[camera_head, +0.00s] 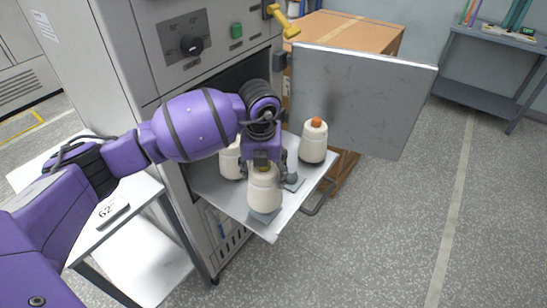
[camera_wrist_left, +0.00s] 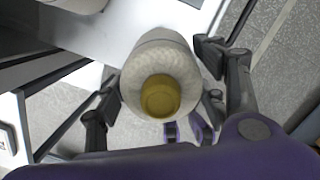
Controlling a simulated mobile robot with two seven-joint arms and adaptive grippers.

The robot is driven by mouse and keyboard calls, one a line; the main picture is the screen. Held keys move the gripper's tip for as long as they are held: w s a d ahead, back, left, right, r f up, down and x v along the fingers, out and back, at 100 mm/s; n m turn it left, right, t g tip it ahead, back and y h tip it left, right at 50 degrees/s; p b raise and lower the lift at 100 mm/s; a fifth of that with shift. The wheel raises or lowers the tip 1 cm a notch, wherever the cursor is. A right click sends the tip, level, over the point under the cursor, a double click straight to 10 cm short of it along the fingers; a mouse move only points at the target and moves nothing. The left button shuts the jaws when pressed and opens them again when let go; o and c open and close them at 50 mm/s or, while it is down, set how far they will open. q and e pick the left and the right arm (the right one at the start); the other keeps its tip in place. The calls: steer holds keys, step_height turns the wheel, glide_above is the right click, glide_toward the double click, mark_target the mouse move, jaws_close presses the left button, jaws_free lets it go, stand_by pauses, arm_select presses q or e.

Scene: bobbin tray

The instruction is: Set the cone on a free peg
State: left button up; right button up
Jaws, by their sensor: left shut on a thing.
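My left gripper (camera_head: 263,172) points down over the tray and is shut on a cream cone with a yellow top (camera_head: 264,197). In the left wrist view, the cone (camera_wrist_left: 160,60) sits between the two fingers (camera_wrist_left: 160,103), its yellow top facing the camera. The cone looks upright at the tray's front corner, over a grey base plate; I cannot tell whether it rests there. The pull-out tray (camera_head: 226,193) also carries a cone with an orange top (camera_head: 313,146) and a cone partly hidden behind my gripper (camera_head: 230,163). A grey base with a rounded knob, possibly a peg (camera_head: 292,179), shows beside the gripper.
The tray sticks out of a grey cabinet (camera_head: 110,60), whose open door (camera_head: 365,100) stands behind the tray on the right. A white table (camera_head: 125,225) is at the left. A cardboard box (camera_head: 350,33) is behind the door.

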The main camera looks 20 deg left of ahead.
arm_select(q)
steer(key=shift+f+b, duration=0.3)
steer(key=shift+f, duration=1.05)
arm_select(e)
steer(key=shift+s+f, duration=0.35)
steer(key=shift+f, duration=0.1)
steer(key=shift+w+r, duration=0.15)
steer(key=shift+r, duration=0.1)
arm_select(q)
steer(key=shift+f, duration=0.95)
arm_select(e)
steer(key=shift+s+f, duration=0.35)
steer(key=shift+f, duration=0.15)
arm_select(q)
steer(key=o, duration=2)
steer(key=r, duration=0.4)
steer(key=s+r, duration=0.1)
steer(key=r, duration=0.7)
steer(key=shift+s+d, duration=0.2)
